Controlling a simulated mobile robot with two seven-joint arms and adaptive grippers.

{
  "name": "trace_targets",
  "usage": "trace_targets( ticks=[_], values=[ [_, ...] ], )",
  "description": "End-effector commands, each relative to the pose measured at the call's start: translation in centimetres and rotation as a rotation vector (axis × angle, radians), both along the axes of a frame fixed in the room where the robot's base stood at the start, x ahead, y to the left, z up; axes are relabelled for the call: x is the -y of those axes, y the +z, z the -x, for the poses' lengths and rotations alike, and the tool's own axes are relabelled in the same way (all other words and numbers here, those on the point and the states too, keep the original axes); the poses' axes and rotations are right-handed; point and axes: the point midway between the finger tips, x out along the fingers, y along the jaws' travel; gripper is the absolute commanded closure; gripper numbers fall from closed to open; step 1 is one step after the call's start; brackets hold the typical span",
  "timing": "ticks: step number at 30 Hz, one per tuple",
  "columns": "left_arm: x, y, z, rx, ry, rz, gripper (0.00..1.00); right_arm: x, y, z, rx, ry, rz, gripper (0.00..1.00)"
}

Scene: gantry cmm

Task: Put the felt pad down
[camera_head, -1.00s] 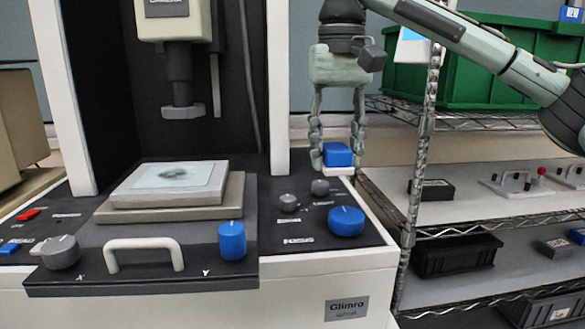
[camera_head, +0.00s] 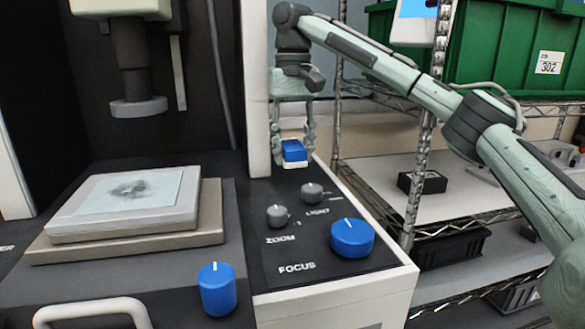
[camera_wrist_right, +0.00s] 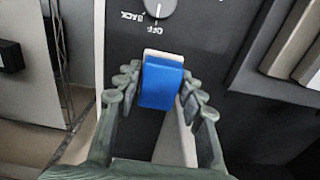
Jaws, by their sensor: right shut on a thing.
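The felt pad (camera_head: 293,151) is a small blue block with a white underside. My right gripper (camera_head: 293,158) is shut on it, with a finger on each side, at the back right of the machine's black control panel. I cannot tell whether its underside touches the panel. In the right wrist view the blue block (camera_wrist_right: 161,85) sits between the fingertips of my right gripper (camera_wrist_right: 160,88), its white edge toward a dial. My left gripper is not in view.
Grey ZOOM (camera_head: 277,216) and LIGHT (camera_head: 312,193) knobs and a blue FOCUS knob (camera_head: 352,238) stand in front of the pad. A smudged glass plate (camera_head: 130,190) lies on the stage to the left. A wire shelf post (camera_head: 420,180) and green bin (camera_head: 500,60) are to the right.

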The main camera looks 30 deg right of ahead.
Motion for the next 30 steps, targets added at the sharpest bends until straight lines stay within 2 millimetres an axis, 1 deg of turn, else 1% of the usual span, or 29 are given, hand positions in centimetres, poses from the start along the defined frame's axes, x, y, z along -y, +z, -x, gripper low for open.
trace_targets(
  ticks=[1, 5, 10, 13, 15, 20, 26, 27, 30],
  values=[
    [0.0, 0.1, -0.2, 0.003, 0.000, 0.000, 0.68, 0.2, -0.4, -0.5, -0.002, -0.001, -0.001, 0.84],
    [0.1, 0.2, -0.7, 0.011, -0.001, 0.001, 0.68, 0.5, -0.9, -1.0, -0.001, 0.001, -0.001, 0.84],
    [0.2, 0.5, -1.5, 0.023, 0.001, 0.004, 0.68, 0.5, -3.4, -1.0, -0.004, 0.001, -0.001, 0.84],
    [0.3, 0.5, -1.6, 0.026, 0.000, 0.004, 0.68, 0.5, -4.4, -1.0, -0.002, 0.001, -0.001, 0.84],
    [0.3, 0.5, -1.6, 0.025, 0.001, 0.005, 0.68, 0.5, -4.7, -1.0, -0.001, 0.001, -0.001, 0.84],
    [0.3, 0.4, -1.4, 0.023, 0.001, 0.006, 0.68, 0.5, -4.7, -1.0, 0.001, 0.000, 0.000, 0.84],
    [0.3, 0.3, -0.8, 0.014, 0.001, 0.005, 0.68, 0.5, -5.0, -1.0, 0.000, 0.000, 0.000, 0.84],
    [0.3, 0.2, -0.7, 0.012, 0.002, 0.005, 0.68, 0.5, -5.0, -1.0, 0.001, 0.000, 0.000, 0.56],
    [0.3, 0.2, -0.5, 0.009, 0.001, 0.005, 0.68, 0.5, -5.0, -1.0, 0.001, 0.000, 0.000, 0.44]
  ],
)
